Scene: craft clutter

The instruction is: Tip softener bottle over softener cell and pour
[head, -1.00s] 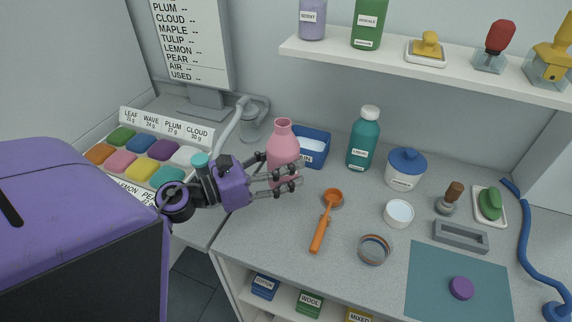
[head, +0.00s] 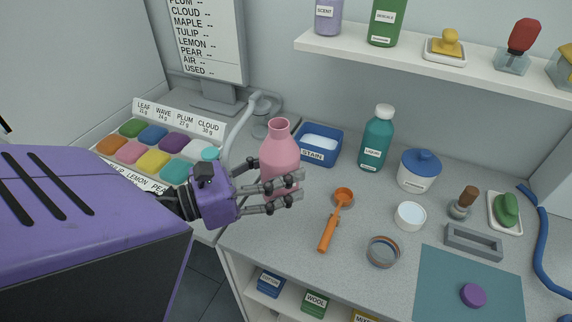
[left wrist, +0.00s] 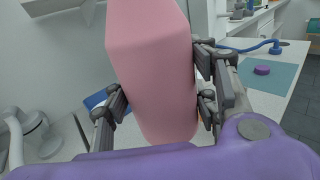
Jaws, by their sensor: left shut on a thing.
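A pink bottle (head: 280,154) with an open neck, which I take as the softener bottle, stands upright or nearly so in my left gripper (head: 284,193). The gripper's grey fingers are shut around its lower body. In the left wrist view the pink bottle (left wrist: 152,70) fills the middle between the fingers (left wrist: 160,105), its neck out of frame. I cannot tell whether its base touches the counter. A purple cap (head: 473,295) lies on the teal mat. I see no cell labelled softener. My right gripper is not in view.
A blue STAIN tray (head: 337,133) is just right of the bottle, and a teal bottle (head: 376,145) stands further right. An orange scoop (head: 328,233) lies in front. A palette of coloured cells (head: 153,160) is left, near a curved grey spout (head: 240,125). A shelf (head: 400,55) hangs above.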

